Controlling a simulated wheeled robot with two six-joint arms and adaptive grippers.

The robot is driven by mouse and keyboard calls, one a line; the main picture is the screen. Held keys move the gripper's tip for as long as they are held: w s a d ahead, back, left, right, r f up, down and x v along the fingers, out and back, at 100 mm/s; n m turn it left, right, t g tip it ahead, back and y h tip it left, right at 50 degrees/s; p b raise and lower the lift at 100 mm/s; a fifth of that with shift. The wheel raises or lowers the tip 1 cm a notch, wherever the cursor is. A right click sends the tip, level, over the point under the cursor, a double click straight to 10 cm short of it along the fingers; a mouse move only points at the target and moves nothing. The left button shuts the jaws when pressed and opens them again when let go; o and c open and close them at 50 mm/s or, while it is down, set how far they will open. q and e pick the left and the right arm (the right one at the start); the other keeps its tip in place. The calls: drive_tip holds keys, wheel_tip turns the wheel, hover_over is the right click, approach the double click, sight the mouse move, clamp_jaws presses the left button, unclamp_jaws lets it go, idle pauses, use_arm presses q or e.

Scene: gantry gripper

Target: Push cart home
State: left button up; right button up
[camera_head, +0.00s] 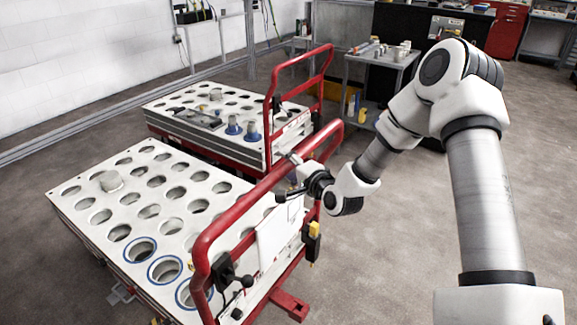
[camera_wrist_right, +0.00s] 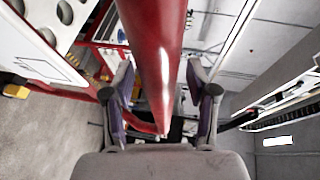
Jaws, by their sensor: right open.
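The near cart (camera_head: 272,238) has a white top with several round holes and a red tubular push handle (camera_head: 238,210) on its right side. My right gripper (camera_head: 287,182) is at the upper part of this handle. In the right wrist view the open gripper (camera_wrist_right: 158,74) has the red handle bar (camera_wrist_right: 152,40) running between its two fingers, with gaps showing on both sides. Whether the fingers touch the bar is not clear. My left gripper is out of view.
A second similar cart (camera_head: 213,143) with a red handle (camera_head: 268,105) stands behind the near one, holding blue-based parts. A grey side table (camera_head: 380,58) with small items stands behind my right arm. Concrete floor is clear at the right.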

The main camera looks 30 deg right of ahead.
drive_tip(key=shift+a, duration=0.1)
clamp_jaws()
drive_tip(key=shift+w+f, duration=0.1)
